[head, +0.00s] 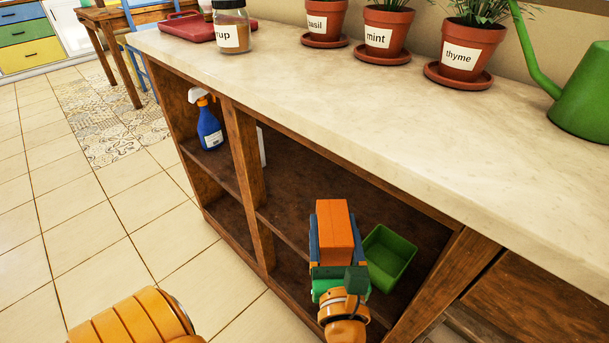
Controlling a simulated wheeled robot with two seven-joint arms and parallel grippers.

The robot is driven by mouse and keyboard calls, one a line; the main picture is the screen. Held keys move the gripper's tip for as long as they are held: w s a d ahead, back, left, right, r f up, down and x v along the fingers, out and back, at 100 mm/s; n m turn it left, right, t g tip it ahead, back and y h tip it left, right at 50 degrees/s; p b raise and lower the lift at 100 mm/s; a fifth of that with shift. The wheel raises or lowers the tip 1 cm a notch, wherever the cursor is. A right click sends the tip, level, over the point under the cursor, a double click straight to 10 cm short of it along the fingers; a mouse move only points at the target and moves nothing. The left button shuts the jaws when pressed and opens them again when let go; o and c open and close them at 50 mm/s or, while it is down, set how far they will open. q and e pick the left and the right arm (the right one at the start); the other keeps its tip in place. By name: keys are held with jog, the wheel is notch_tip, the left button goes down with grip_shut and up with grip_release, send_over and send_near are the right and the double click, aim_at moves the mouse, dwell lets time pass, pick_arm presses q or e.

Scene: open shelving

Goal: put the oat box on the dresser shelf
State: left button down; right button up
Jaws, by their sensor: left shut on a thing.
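My left gripper (337,238) comes in from the bottom of the head view, with its blue fingers on both sides of an orange box (334,220). It is shut on this box, which I take to be the oat box; no label shows. The box is in front of or within the open shelving under the counter, over the wooden shelf board (284,226). I cannot tell whether the box touches the board. My right gripper is not in view.
A green bin (390,255) stands just right of the box. A blue spray bottle (209,128) stands in the left bay, past an upright divider (244,165). The counter (330,98) above holds a syrup jar (231,28), labelled herb pots and a green watering can (585,95).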

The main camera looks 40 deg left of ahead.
pick_arm(q)
jog(key=f+b+x, duration=0.3)
jog(key=b+x, duration=0.1)
jog(key=x, duration=1.1)
jog(key=shift+w+a+b, duration=0.2)
jog(key=shift+a+b, duration=0.1)
grip_release()
jog(key=shift+f, duration=0.15)
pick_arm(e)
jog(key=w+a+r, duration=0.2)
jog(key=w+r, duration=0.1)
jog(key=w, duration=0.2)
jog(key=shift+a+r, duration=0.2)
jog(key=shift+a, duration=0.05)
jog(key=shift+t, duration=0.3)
pick_arm(q)
jog(key=p+v, duration=0.2)
jog(key=v, duration=1)
jog(key=shift+p, duration=0.3)
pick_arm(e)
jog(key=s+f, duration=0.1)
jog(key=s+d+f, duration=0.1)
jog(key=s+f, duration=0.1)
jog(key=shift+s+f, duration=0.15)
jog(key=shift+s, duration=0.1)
